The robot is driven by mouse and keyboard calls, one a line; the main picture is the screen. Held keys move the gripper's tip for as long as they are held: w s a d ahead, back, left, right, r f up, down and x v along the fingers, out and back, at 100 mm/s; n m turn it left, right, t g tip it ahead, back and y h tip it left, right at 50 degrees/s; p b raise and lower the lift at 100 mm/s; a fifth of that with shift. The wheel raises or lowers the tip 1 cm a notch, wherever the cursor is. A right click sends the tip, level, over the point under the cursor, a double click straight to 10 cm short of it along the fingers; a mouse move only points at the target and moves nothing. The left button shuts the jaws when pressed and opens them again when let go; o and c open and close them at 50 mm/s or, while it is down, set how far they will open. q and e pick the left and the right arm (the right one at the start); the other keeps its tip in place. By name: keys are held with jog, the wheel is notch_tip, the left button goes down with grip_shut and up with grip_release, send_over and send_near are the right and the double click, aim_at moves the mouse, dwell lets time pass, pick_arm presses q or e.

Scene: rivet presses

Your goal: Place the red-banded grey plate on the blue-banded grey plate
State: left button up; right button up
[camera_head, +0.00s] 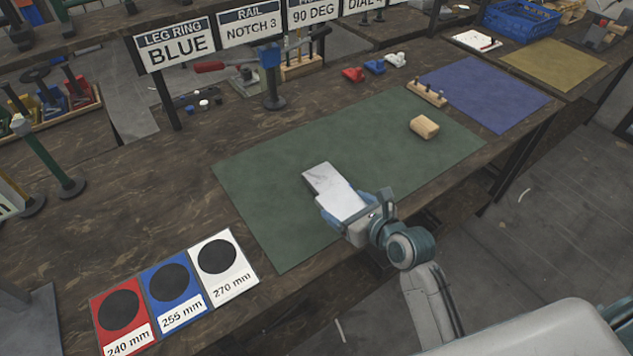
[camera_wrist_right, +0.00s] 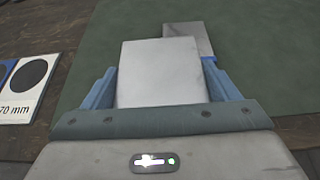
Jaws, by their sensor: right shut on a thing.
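My right gripper (camera_head: 343,210) is over the green mat, shut on a light grey plate (camera_head: 343,195). In the right wrist view this held plate (camera_wrist_right: 158,75) lies between the blue fingers; no red band shows on it. A second grey plate (camera_head: 320,177) is just beyond it. In the right wrist view the second plate (camera_wrist_right: 188,40) shows a blue band (camera_wrist_right: 208,59) at its near right edge. The held plate covers part of the second plate; I cannot tell whether they touch. My left gripper is not in view.
The green mat (camera_head: 265,190) is mostly clear. A wooden block (camera_head: 424,127) and a wooden peg rack (camera_head: 427,94) stand toward its far right. Red, blue and white size cards (camera_head: 218,262) lie at the left. Signs (camera_head: 172,48) stand at the back.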

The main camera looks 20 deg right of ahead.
aim_at(341, 187)
jog(key=w, duration=0.3)
jog(key=w+p, duration=0.1)
jog(key=w, duration=0.3)
jog(key=shift+d+f, duration=0.15)
jog(key=w, duration=0.5)
jog(key=w+f, duration=0.1)
jog(key=w, duration=0.2)
jog(key=shift+p, duration=0.4)
notch_tip(341, 187, down, 3)
jog(key=shift+f, duration=0.2)
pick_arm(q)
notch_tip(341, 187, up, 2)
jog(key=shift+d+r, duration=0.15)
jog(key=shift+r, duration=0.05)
pick_arm(e)
jog(key=shift+f, duration=0.15)
jog(key=o, duration=1.4)
jog(key=shift+s+f, duration=0.1)
jog(key=shift+c, duration=0.2)
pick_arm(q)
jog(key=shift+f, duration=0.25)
pick_arm(e)
jog(key=v, duration=1.2)
